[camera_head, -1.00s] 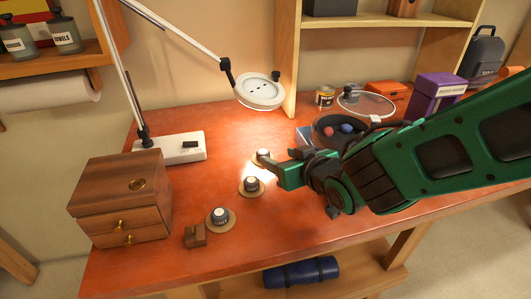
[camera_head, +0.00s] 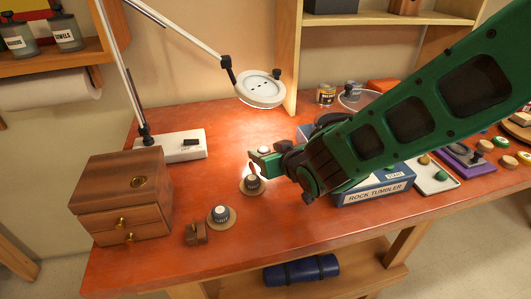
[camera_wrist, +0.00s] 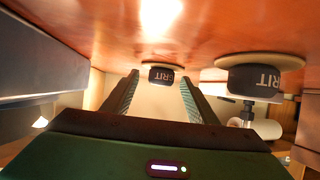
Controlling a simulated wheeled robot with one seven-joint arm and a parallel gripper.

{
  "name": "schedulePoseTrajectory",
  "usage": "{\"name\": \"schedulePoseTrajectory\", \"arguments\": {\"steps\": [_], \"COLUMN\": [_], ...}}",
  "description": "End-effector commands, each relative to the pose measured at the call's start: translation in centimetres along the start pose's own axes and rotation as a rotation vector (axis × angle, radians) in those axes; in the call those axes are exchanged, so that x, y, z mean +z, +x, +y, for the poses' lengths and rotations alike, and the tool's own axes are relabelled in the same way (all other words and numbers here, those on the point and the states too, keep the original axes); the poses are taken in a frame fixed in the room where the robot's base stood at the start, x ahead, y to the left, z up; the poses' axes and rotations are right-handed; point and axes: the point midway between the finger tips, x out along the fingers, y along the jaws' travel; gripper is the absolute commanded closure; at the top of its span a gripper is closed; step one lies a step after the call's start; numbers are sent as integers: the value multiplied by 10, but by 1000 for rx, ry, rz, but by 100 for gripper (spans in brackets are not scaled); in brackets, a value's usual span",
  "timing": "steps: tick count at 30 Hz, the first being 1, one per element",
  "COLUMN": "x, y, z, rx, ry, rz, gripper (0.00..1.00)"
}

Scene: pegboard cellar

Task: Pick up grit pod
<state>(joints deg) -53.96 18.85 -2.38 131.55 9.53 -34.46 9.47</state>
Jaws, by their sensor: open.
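Small dark grit pods with pale lids stand on round tan coasters on the orange workbench. One pod (camera_head: 252,183) is just left of and below my gripper (camera_head: 262,163) in the head view. Another pod (camera_head: 219,214) stands nearer the bench's front edge. A third spot behind my gripper is mostly hidden. In the wrist view, which is upside down, a pod marked GRIT (camera_wrist: 162,76) shows between the open fingers, beyond their tips. A larger, closer GRIT pod (camera_wrist: 255,80) is outside the right finger. My gripper is open and empty, low over the bench.
A wooden drawer box (camera_head: 122,195) and a small brown block (camera_head: 196,233) stand at left. A lamp (camera_head: 260,90) hangs above. A rock tumbler box (camera_head: 375,186) and a white tray (camera_head: 432,176) lie under and beside my arm. The front middle bench is clear.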

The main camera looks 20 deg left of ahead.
Motion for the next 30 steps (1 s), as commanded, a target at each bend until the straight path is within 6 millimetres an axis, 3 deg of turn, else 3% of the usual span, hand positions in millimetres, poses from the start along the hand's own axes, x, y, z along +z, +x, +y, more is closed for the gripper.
{"name": "schedulePoseTrajectory", "arguments": {"steps": [2, 8, 22, 29, 30], "x": [0, 0, -7, -38, -42], "y": [0, 0, -4, -19, -23], "z": [0, 0, 1, 2, -8], "rx": [0, 0, 1, 2, -3], "ry": [0, 0, 1, 2, -1], "rz": [0, -1, 0, 6, 3], "gripper": [47, 91, 92, 92, 92]}}
